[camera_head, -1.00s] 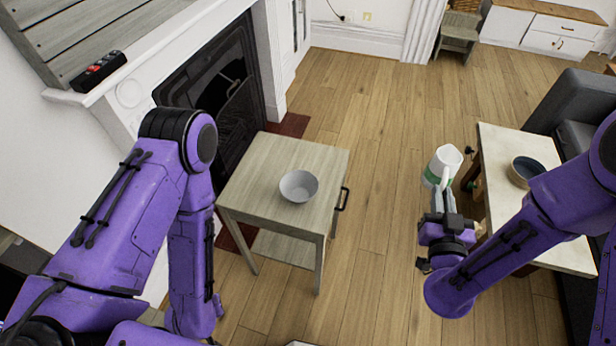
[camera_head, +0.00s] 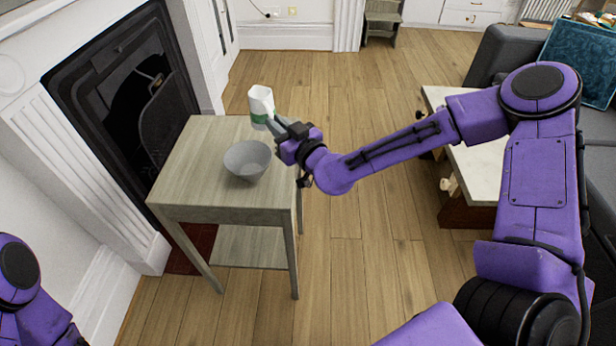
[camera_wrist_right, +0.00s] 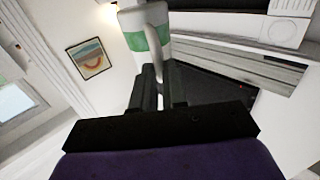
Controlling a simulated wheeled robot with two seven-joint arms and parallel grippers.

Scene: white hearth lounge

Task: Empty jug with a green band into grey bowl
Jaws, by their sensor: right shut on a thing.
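The jug (camera_head: 261,103) is white with a green band. My right gripper (camera_head: 279,125) is shut on it and holds it up beside the far right part of the small wooden table, a little beyond the bowl. It looks nearly upright. In the right wrist view the jug (camera_wrist_right: 133,22) shows at the top, its handle between the fingers of my right gripper (camera_wrist_right: 160,85). The grey bowl (camera_head: 247,160) stands on the small wooden table (camera_head: 185,165), just nearer than the jug. What is inside the jug cannot be seen. My left gripper is out of view; only part of that arm shows at lower left.
A fireplace (camera_head: 125,100) stands close to the left of the small table. A pale-topped coffee table (camera_head: 475,175) is at the right, partly behind my right arm, with a grey sofa (camera_head: 500,50) beyond. Open wooden floor (camera_head: 375,215) lies between the two tables.

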